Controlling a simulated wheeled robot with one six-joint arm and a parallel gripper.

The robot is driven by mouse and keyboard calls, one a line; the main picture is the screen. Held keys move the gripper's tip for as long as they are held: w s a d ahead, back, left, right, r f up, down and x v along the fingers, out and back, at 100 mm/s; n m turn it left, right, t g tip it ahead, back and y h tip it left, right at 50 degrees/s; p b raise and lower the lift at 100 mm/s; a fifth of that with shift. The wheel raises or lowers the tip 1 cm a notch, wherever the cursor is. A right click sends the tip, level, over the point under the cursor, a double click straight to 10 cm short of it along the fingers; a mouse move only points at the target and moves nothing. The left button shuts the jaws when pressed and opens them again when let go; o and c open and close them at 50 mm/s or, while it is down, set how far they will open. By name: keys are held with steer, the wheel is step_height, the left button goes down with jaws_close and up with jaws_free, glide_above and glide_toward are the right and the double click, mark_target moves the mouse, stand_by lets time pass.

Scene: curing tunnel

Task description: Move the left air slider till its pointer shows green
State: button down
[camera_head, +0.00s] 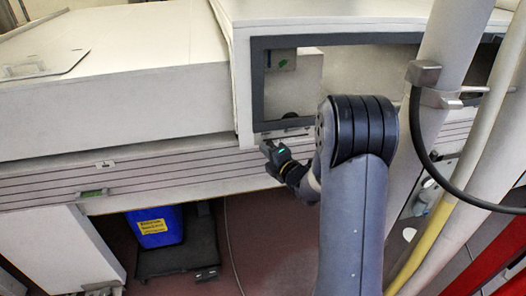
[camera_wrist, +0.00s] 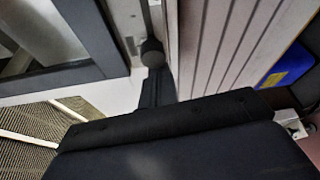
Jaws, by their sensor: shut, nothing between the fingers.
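My gripper (camera_head: 265,146) is in front of the machine's ledge, just under the lower left corner of the grey window frame. In the wrist view, its shut, empty fingers (camera_wrist: 157,90) end at a round dark knob (camera_wrist: 152,53) on a narrow grey strip. The knob looks like a slider's handle. I cannot tell whether the fingers touch it or stop just short. In the head view, my gripper hides that spot.
The grey window frame (camera_head: 257,90) is just above my gripper, with a green-marked block (camera_head: 282,60) inside. A ribbed panel (camera_head: 150,172) runs left. A blue bin (camera_head: 155,226) stands below. Pipes (camera_head: 438,85) and a black cable (camera_head: 417,130) are close on the right.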

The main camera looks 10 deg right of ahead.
steer(key=d+b, duration=0.2)
steer(key=shift+d, duration=0.4)
stand_by(0.3)
